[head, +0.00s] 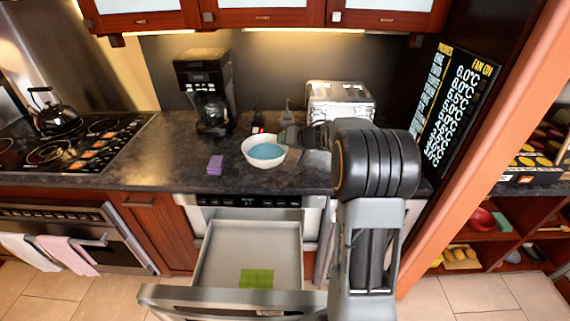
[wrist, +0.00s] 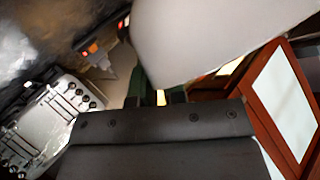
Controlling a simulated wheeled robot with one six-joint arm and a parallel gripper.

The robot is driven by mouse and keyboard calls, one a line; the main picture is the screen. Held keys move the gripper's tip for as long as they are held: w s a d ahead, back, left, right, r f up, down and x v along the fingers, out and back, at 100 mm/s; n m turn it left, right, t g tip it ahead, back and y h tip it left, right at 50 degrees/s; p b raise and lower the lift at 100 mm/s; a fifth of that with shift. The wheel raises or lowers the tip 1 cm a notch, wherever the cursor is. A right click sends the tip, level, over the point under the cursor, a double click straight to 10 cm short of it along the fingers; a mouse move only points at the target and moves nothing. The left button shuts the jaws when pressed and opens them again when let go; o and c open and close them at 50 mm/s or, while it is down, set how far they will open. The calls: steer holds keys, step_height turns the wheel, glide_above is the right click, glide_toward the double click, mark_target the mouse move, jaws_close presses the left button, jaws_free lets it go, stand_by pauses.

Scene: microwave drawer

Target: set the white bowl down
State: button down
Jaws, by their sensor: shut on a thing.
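The white bowl (head: 264,164) is blue inside and sits upright at or just above the dark countertop (head: 165,180), in front of the coffee maker and toaster. I cannot tell whether its base touches the counter. My gripper (head: 287,139) comes from the right and is shut on the bowl's right rim. In the wrist view the bowl (wrist: 205,40) is a large pale shape at the top, with my gripper's fingertips (wrist: 155,97) at its edge. The fingers are partly hidden by the gripper body.
A coffee maker (head: 205,90) stands behind left, a toaster (head: 340,100) behind right. A purple block (head: 215,165) lies left of the bowl. Below, an open drawer (head: 215,255) holds a green square (head: 257,278). The counter's left part is clear up to the stove (head: 75,145).

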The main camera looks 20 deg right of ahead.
steer(key=shift+w+d+f+p, duration=0.25)
steer(key=shift+w+d+f, duration=1.2)
steer(key=shift+w+f, duration=0.25)
steer(key=shift+w+d+f+p, duration=0.2)
steer(key=shift+w+d+f, duration=1.25)
steer(key=shift+w, duration=0.35)
steer(key=shift+w+d+f+p, duration=0.25)
steer(key=shift+w+d+f, duration=1.15)
steer(key=shift+w+f, duration=0.4)
steer(key=shift+f, duration=1.3)
steer(key=c, duration=1.6)
jaws_free()
steer(key=shift+f, duration=0.25)
steer(key=shift+c, duration=0.2)
steer(key=o, duration=0.5)
